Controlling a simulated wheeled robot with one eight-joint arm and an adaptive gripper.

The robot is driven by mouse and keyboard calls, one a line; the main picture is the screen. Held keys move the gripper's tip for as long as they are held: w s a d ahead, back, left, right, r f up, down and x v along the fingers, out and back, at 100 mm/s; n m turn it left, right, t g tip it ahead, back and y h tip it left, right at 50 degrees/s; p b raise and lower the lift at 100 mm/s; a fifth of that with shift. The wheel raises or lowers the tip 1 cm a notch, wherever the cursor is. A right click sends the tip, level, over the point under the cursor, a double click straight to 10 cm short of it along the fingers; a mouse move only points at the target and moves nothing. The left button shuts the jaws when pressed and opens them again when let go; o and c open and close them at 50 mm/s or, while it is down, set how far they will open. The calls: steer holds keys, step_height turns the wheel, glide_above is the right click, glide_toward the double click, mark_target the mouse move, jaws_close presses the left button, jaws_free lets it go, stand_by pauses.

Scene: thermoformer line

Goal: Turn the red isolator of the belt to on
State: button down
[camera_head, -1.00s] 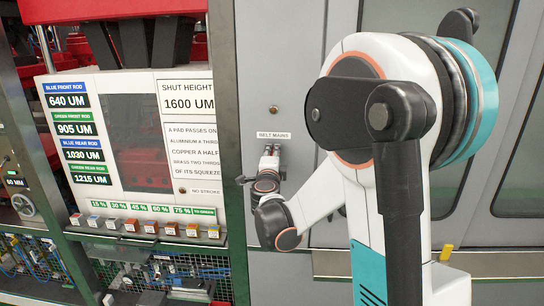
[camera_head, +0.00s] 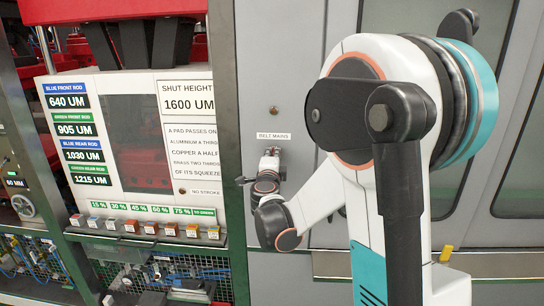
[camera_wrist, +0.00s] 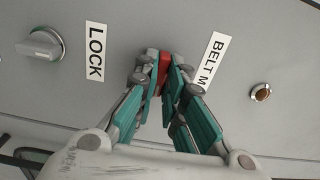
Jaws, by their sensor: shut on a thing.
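The red isolator (camera_wrist: 163,70) is on the grey panel beside the label starting "BELT M" in the wrist view. Only a red part of it shows between my fingers. My gripper (camera_wrist: 160,84) is shut on it, with a finger pad on each side. In the head view my gripper (camera_head: 269,158) is at the panel, just below the "BELT MAINS" label (camera_head: 269,136). There it covers the isolator, so the isolator's on or off position cannot be told.
A grey knob (camera_wrist: 42,46) sits beside the "LOCK" label (camera_wrist: 95,54) in the wrist view. A brass-coloured button (camera_wrist: 261,92) is on the other side.

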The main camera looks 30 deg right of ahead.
stand_by(0.4)
steer(key=shift+n+b, duration=0.45)
steer(key=shift+n, duration=0.95)
steer(key=n+b, duration=0.1)
steer(key=n, duration=0.1)
steer(key=shift+n, duration=0.4)
steer(key=shift+f, duration=0.1)
steer(key=n, duration=0.2)
steer(key=shift+n+b, duration=0.3)
steer(key=shift+n, duration=0.1)
